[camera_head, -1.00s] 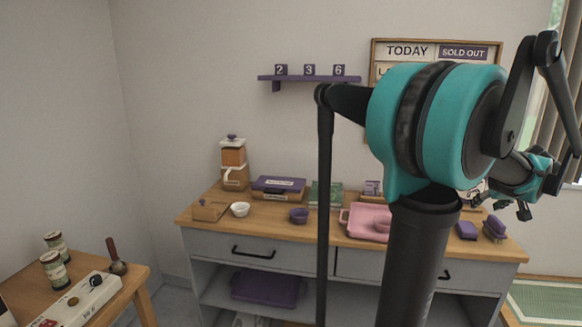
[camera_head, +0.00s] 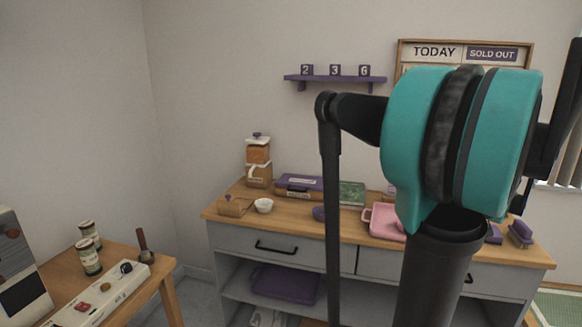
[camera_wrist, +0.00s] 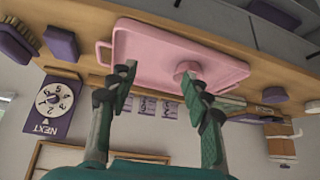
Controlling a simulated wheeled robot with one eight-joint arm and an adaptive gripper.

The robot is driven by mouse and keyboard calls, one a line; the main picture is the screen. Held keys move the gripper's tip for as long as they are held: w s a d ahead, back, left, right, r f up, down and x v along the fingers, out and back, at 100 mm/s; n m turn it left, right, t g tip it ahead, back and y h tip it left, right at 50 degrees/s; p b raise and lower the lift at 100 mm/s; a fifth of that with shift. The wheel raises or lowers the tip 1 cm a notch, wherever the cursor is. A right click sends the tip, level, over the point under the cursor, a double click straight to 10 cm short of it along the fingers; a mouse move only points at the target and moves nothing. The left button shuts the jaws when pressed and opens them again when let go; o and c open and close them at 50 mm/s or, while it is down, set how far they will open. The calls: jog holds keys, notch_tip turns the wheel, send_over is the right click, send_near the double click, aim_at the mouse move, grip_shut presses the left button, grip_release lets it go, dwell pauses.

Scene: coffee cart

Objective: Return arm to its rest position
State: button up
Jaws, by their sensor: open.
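My arm's teal joint fills the right of the head view, and my gripper is hidden or out of frame there. In the wrist view my gripper (camera_wrist: 158,88) is open, with its two green fingers apart and nothing between them. Beyond the fingertips lies a pink tray (camera_wrist: 150,50) with a pink cup (camera_wrist: 187,70) on it, and I cannot tell the distance to it. The wrist picture is upside down. In the head view the pink tray (camera_head: 384,225) stands on the wooden counter, partly behind my arm.
The wooden counter (camera_head: 290,217) carries a white bowl (camera_head: 264,205), a purple case (camera_head: 300,183) and a coffee grinder (camera_head: 258,165). A purple shelf (camera_head: 335,78) is on the wall. A side table (camera_head: 150,262) with jars and a power strip-like box stands at left.

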jog(key=s+a+f+n+g+y, duration=0.15)
jog(key=a+f, duration=0.25)
jog(key=a, duration=0.5)
jog(key=s+a+f, duration=0.3)
jog(key=a+f, duration=0.2)
jog(key=a, duration=0.4)
jog(key=s+a+f+n+g, duration=0.15)
jog(key=a+f, duration=0.25)
jog(key=a, duration=0.5)
jog(key=s+a+f, duration=0.4)
jog(key=s+a, duration=0.1)
jog(key=s, duration=0.1)
jog(key=shift+s, duration=0.3)
jog(key=shift+f, duration=0.1)
